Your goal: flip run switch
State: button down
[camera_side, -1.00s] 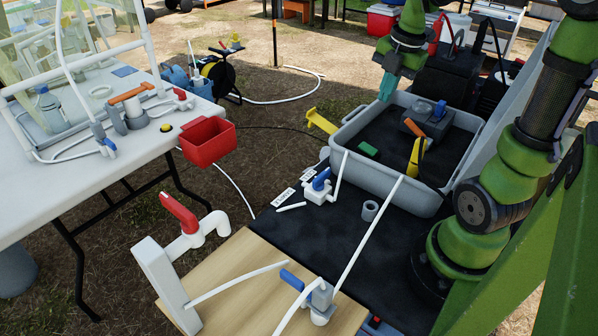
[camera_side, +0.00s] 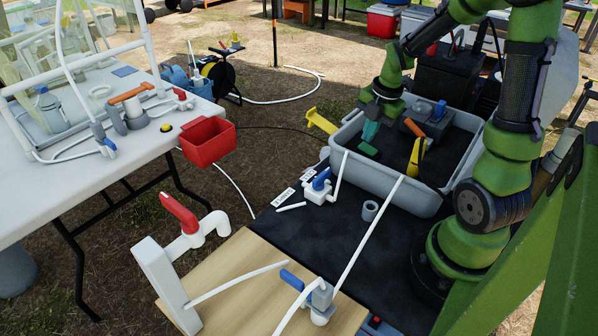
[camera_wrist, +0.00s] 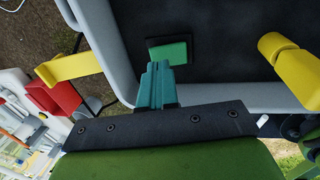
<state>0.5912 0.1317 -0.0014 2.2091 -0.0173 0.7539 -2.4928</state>
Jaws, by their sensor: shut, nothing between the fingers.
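A green rectangular piece, which looks like the run switch (camera_side: 368,150), lies at the left side inside the grey tray (camera_side: 410,200). In the wrist view the green switch (camera_wrist: 170,53) sits on a dark plate just beyond my fingertips. My gripper (camera_side: 370,138) points down over the tray with its teal fingers shut and nothing between them. In the wrist view my gripper (camera_wrist: 157,66) ends close to the switch's near edge. I cannot tell whether the fingertips touch it.
A yellow upright piece (camera_side: 417,158) stands right of the switch, near a grey valve with an orange handle (camera_side: 413,127). A yellow handle (camera_side: 321,121) juts out at the tray's left. A red bin (camera_side: 207,141) and white tubing lie further left. The tray walls surround my gripper.

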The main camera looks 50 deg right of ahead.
aim_at(368, 149)
jog(key=shift+w+f, duration=0.2)
jog(key=shift+f, duration=0.75)
jog(key=shift+w+f+g, duration=0.2)
jog(key=shift+f+g, duration=0.05)
jog(key=shift+g, duration=0.15)
jog(key=shift+s, duration=1)
jog(key=shift+r, duration=0.1)
